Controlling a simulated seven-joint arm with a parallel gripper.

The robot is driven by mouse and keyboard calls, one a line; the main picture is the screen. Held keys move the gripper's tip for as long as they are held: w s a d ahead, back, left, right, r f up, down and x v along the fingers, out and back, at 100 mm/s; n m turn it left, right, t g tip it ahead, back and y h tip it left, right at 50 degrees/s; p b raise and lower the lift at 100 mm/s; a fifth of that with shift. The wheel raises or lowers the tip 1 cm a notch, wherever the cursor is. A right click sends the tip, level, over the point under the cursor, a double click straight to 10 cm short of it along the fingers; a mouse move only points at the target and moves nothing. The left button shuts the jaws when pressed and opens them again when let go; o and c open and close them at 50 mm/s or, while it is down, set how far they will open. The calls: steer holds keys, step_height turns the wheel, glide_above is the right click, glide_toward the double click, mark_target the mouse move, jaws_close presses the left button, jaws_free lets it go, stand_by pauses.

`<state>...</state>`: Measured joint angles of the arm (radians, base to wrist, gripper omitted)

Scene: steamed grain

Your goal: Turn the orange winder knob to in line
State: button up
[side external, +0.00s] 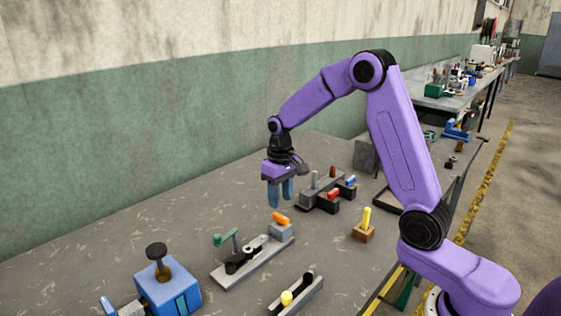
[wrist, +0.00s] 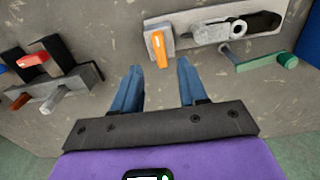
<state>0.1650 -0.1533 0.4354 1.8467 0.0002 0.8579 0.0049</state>
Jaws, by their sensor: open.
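The orange winder knob (side external: 280,219) sits on a grey block at the back right end of a flat grey base (side external: 252,266). In the wrist view the orange knob (wrist: 160,48) is an elongated bar, pointing nearly straight up and down in the picture, across the long direction of its base (wrist: 215,28). My gripper (side external: 281,203) has two blue fingers pointing down, above and behind the knob. In the wrist view my gripper (wrist: 157,70) is open, with nothing between its fingers. The knob is just beyond the fingertips, apart from them.
A grey fixture with red and blue handles (side external: 326,194) stands close right of my gripper. A yellow peg block (side external: 364,226), a blue machine (side external: 168,288) and a yellow-knobbed slider (side external: 287,298) stand nearer the camera.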

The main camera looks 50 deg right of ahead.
mark_target(281, 215)
step_height(281, 215, up, 12)
stand_by(0.4)
steer(key=shift+f, duration=0.15)
steer(key=s+a+f+n, duration=0.2)
steer(key=s+a+n, duration=0.3)
steer(key=s, duration=0.7)
steer(key=s+a+f+n, duration=0.2)
steer(key=s+a+n, duration=0.3)
steer(key=s, duration=0.6)
steer(key=s+d+f+n, duration=0.2)
steer(key=s, duration=0.8)
steer(key=shift+s+f+n, duration=0.25)
steer(key=shift+s+n, duration=0.1)
steer(key=shift+n, duration=0.05)
